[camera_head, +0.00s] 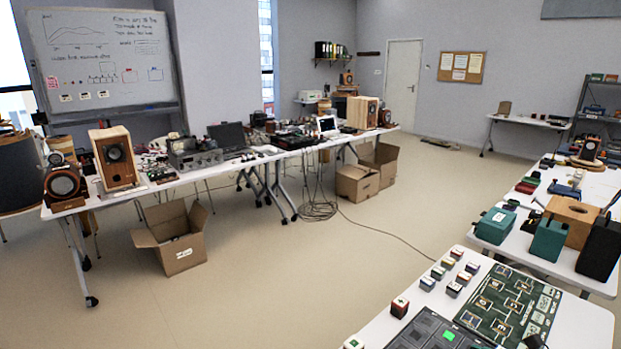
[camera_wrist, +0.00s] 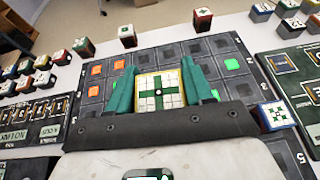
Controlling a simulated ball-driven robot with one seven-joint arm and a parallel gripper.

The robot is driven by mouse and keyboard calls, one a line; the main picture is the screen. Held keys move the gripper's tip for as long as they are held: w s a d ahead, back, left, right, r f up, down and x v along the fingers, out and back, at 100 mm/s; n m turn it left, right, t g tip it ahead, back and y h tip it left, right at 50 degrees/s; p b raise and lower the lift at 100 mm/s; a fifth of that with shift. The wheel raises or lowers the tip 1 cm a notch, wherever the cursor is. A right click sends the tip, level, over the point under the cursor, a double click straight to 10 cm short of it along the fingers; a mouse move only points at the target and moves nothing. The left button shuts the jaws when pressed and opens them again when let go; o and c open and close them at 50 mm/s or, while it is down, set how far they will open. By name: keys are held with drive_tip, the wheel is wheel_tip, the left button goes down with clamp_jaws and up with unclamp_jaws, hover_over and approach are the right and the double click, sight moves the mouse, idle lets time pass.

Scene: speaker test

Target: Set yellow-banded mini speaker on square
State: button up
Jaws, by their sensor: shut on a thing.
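In the wrist view, my gripper (camera_wrist: 158,88) has two teal fingers closed on the sides of a small block with a yellow edge and a white top with green marks, the yellow-banded mini speaker (camera_wrist: 172,99). It is over the dark grid board (camera_wrist: 250,88); I cannot tell whether it touches the board. The square beneath the speaker is hidden. In the head view the board (camera_head: 412,334) shows at the bottom edge.
Several more (camera_wrist: 60,57) stand at the left. A green panel (camera_head: 545,318) lies beside the board.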

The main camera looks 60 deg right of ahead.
drive_tip(key=w+a+f+n+y, duration=0.1)
drive_tip(key=w+a+f, duration=0.1)
drive_tip(key=w+a, duration=1)
drive_tip(key=w+a+f+n+y, duration=0.1)
drive_tip(key=w+a+f+y, duration=0.1)
drive_tip(key=w+a, duration=1.1)
drive_tip(key=w+a+f+n+y, duration=0.1)
drive_tip(key=w+a+f+n, duration=0.1)
drive_tip(key=w+a, duration=1)
drive_tip(key=shift+w+a+f+t+y, duration=0.1)
drive_tip(key=shift+a+f, duration=0.15)
drive_tip(key=shift+a, duration=0.3)
drive_tip(key=shift+w+a+f+t+y, duration=0.1)
drive_tip(key=shift+a+f, duration=0.15)
drive_tip(key=shift+a, duration=0.35)
drive_tip(key=shift+w+a+f+t+y, duration=0.1)
drive_tip(key=shift+a+f, duration=0.15)
drive_tip(key=shift+a, duration=0.3)
drive_tip(key=shift+s+d, duration=0.1)
drive_tip(key=shift+s, duration=0.05)
